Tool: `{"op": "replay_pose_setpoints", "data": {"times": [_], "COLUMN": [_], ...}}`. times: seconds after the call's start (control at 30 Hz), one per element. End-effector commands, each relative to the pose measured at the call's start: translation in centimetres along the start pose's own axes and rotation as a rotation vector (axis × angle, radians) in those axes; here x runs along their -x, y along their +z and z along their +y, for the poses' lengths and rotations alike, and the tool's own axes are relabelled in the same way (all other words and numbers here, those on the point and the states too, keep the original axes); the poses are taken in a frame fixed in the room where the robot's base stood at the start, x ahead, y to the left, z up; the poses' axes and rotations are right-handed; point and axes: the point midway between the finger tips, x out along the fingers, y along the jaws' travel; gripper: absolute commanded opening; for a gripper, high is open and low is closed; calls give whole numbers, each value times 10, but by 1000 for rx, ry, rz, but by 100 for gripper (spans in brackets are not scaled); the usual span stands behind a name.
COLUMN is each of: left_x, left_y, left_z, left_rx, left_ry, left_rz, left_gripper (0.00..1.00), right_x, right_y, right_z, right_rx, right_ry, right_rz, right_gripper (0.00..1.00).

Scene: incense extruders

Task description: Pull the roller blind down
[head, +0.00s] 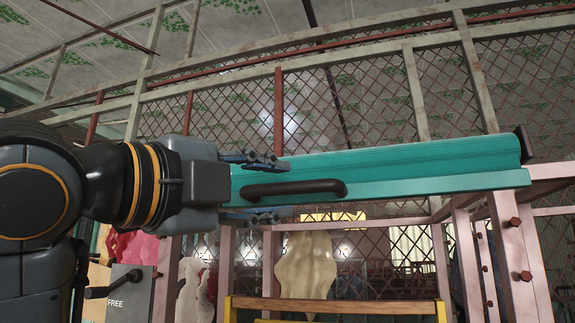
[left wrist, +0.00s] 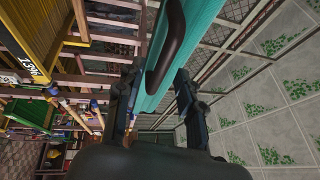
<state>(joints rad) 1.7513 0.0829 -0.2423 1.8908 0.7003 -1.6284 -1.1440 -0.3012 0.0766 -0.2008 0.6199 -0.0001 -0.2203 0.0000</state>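The roller blind (head: 400,160) is a teal roll, wound up, lying across the upper middle of the head view. Its teal bottom bar (head: 440,185) carries a dark curved handle (head: 310,187). In the left wrist view the blind (left wrist: 204,22) and handle (left wrist: 170,48) lie ahead of the fingers. My left gripper (head: 266,189) is open, one finger above and one below the handle's left end in the head view. In the left wrist view the open fingers (left wrist: 157,90) flank the bar. I cannot tell whether they touch it. My right gripper is not in view.
A pinkish frame (head: 508,250) with bolts stands below the blind. Wire mesh (head: 375,100) rises behind it.

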Motion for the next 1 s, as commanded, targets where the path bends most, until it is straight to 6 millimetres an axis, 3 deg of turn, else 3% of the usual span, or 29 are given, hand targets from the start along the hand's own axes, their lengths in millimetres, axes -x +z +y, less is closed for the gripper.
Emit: {"op": "replay_pose_setpoints", "data": {"times": [0.03, 0.2, 0.57, 0.6, 0.77, 1.0], "left_x": [-10, -28, -34, -34, -34, -34], "left_y": [0, 0, 0, 0, 0, 0], "left_z": [-4, -2, 0, 0, 0, 0], "left_rx": [3, 1, 0, 0, 0, 0], "left_ry": [2, 0, -1, -1, -1, -1], "left_rz": [2, 2, -1, -1, -1, -1], "left_gripper": [37, 37, 37, 35, 3, 0], "right_x": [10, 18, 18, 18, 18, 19], "right_y": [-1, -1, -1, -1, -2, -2], "right_z": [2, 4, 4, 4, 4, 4], "right_rx": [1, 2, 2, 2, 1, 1], "right_ry": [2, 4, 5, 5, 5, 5], "right_rz": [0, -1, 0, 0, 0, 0], "right_gripper": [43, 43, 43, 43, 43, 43]}}
